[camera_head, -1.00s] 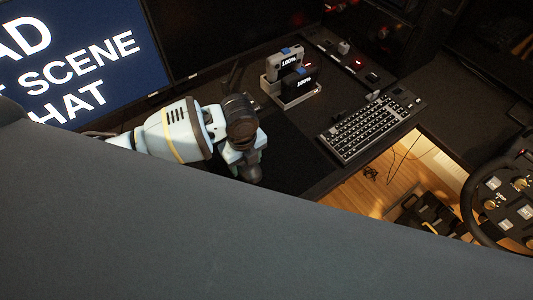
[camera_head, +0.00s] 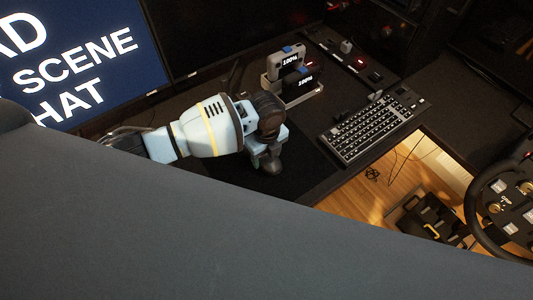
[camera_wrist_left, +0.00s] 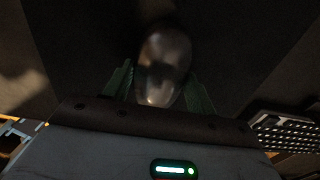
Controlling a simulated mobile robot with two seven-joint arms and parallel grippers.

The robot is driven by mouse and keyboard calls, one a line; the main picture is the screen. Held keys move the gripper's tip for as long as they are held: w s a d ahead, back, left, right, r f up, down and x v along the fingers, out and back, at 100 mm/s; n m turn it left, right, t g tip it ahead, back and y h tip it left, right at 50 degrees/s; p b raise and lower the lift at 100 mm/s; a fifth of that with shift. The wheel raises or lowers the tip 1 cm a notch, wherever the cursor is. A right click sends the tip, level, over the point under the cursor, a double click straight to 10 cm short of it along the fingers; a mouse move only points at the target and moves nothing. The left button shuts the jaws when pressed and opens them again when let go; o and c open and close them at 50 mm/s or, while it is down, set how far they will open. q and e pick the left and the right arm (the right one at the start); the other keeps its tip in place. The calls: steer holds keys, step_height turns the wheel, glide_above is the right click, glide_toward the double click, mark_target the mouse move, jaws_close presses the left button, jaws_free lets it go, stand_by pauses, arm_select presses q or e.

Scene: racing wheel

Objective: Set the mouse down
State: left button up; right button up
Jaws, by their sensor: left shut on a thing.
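The mouse (camera_wrist_left: 165,62) is a dark, glossy rounded shape in the left wrist view, between the two greenish fingers of my left gripper (camera_wrist_left: 160,88). The gripper is shut on it. In the head view my left gripper (camera_head: 272,163) points down over the dark desk mat (camera_head: 235,172), left of the keyboard. The mouse is hard to make out there, hidden by the gripper and wrist. I cannot tell whether it touches the mat. My right gripper is in neither view.
A keyboard (camera_head: 372,128) lies to the right on the desk; it also shows in the left wrist view (camera_wrist_left: 290,135). A controller stand (camera_head: 294,92) sits behind the gripper. A monitor (camera_head: 75,60) stands at the left. A steering wheel (camera_head: 505,205) is at far right.

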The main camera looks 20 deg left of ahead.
arm_select(q)
steer(key=shift+f, duration=0.25)
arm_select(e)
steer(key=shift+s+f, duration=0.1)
arm_select(q)
steer(key=o, duration=1)
steer(key=shift+r, duration=0.6)
steer(key=shift+r+p, duration=0.65)
steer(key=shift+r, duration=5)
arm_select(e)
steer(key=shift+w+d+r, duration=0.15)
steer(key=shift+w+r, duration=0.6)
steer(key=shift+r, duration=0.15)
